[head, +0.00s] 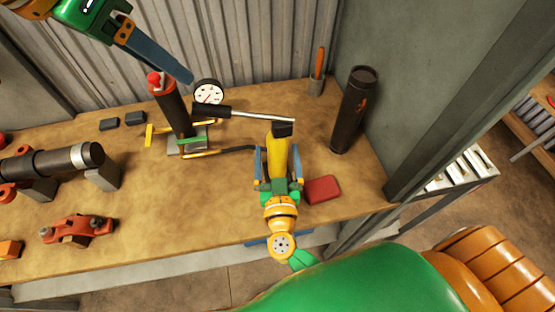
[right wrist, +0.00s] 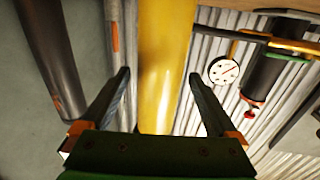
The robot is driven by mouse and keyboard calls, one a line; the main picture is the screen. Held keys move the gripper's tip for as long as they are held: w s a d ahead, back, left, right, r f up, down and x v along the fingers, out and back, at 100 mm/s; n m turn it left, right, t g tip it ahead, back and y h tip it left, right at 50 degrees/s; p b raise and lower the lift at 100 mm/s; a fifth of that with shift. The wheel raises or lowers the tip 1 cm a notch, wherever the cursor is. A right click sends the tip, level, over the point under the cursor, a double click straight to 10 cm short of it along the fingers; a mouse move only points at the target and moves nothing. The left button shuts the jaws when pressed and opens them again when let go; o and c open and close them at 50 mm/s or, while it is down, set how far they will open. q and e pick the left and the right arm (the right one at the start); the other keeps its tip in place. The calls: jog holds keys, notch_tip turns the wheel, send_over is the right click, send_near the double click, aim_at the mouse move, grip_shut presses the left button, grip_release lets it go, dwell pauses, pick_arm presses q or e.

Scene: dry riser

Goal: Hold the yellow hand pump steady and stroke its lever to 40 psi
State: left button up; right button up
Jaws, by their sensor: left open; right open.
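The yellow hand pump (head: 281,155) has a yellow barrel with a black top end. A silver lever (head: 262,117) with a black grip runs left from that end. My right gripper (head: 278,165) is open, one finger on each side of the barrel. In the right wrist view the barrel (right wrist: 165,70) stands between the fingers, with gaps visible. My left gripper (head: 188,78) is open and empty, above and left of the lever grip; its fingers overlap in the picture. A white dial gauge (head: 208,92) shows close to the grip; it is too small to read.
A dark cylinder with a red top (head: 172,108) stands on a grey base at left. A dark tube (head: 353,110) stands at right, near a holder with an orange-handled tool (head: 319,65). A red block (head: 323,189) lies beside my right gripper. Orange clamps (head: 78,230) sit at front left.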

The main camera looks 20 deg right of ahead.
jog(key=shift+s, duration=0.1)
jog(key=c, duration=0.4)
grip_shut()
pick_arm(q)
jog(key=shift+s+d, duration=0.1)
jog(key=shift+c, duration=1.3)
jog(key=shift+w+m, duration=0.3)
jog(key=c, duration=0.3)
jog(key=w+m+g, duration=0.1)
jog(key=m, duration=0.1)
jog(key=w+a+f+m+g+h, duration=0.1)
jog(key=m, duration=0.1)
jog(key=w+a+f+m+g+h, duration=0.1)
jog(key=m, duration=0.1)
jog(key=shift+w+g, duration=0.3)
grip_shut()
jog(key=shift+w+a+f+m+g+h, duration=0.15)
jog(key=shift+f+m+g+h, duration=0.1)
jog(key=shift+m, duration=0.35)
jog(key=shift+a+f+m+g+h, duration=0.15)
jog(key=shift+f+m, duration=0.1)
jog(key=shift+m, duration=0.35)
